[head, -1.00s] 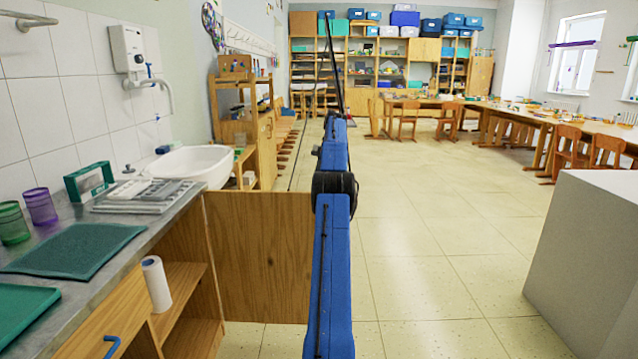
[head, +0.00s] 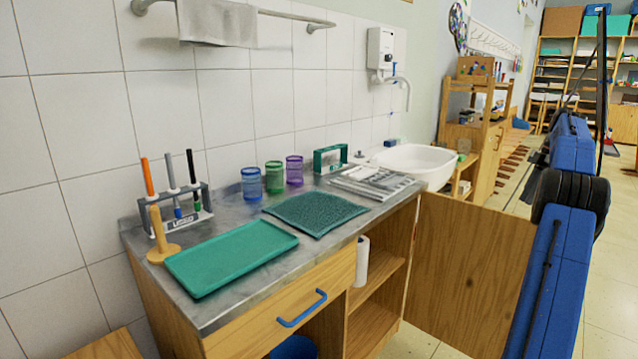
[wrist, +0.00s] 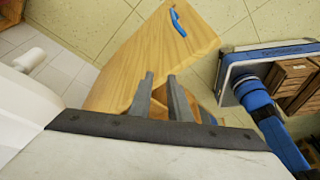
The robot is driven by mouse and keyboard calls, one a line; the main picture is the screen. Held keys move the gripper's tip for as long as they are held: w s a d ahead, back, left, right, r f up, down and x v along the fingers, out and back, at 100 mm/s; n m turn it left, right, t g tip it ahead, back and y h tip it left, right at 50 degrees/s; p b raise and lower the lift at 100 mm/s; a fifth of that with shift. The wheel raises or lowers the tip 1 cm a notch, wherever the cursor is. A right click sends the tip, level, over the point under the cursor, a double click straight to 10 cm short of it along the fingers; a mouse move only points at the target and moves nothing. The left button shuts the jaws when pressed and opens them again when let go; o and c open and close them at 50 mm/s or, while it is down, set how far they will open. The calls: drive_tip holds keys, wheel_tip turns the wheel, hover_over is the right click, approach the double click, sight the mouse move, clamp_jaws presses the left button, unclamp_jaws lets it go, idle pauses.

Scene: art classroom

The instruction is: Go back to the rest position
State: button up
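My gripper (wrist: 160,80) shows in the wrist view with its two dark fingers apart and nothing visible between them. Past the fingers is a wooden cabinet door (wrist: 165,50) with a blue handle (wrist: 178,22). I cannot tell how far the fingers are from the door. In the head view my blue arm rises along the right side, and the gripper itself cannot be made out. The same door (head: 450,270) stands open at the right end of the counter cabinet, left of my arm.
A paper roll (head: 362,262) stands inside the open cabinet. A drawer handle (head: 302,308) juts out. Floor shows at right.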

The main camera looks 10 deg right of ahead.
drive_tip(key=a+r+m+h, duration=0.1)
drive_tip(key=a+r+m, duration=0.3)
drive_tip(key=a, duration=1.1)
drive_tip(key=a+r+m+h, duration=0.1)
drive_tip(key=a+r, duration=0.5)
drive_tip(key=a, duration=1)
drive_tip(key=s+a+f+m+t+h, duration=0.1)
drive_tip(key=s+a+m, duration=0.1)
drive_tip(key=s+a, duration=0.55)
drive_tip(key=s+a+f+m+t, duration=0.15)
drive_tip(key=s+a, duration=0.25)
drive_tip(key=a, duration=0.6)
drive_tip(key=s+a+f+m, duration=0.2)
drive_tip(key=s+a+f, duration=0.2)
drive_tip(key=s, duration=0.3)
drive_tip(key=s+a+f+m+t, duration=0.1)
drive_tip(key=s+a+f+m, duration=0.1)
drive_tip(key=s+a+f, duration=0.3)
drive_tip(key=s+a+f+m, duration=0.2)
drive_tip(key=s+a+f, duration=0.3)
drive_tip(key=s+f, duration=0.3)
drive_tip(key=s, duration=0.3)
drive_tip(key=shift+t+h, duration=0.3)
drive_tip(key=shift+t, duration=0.05)
drive_tip(key=shift+s+d, duration=0.1)
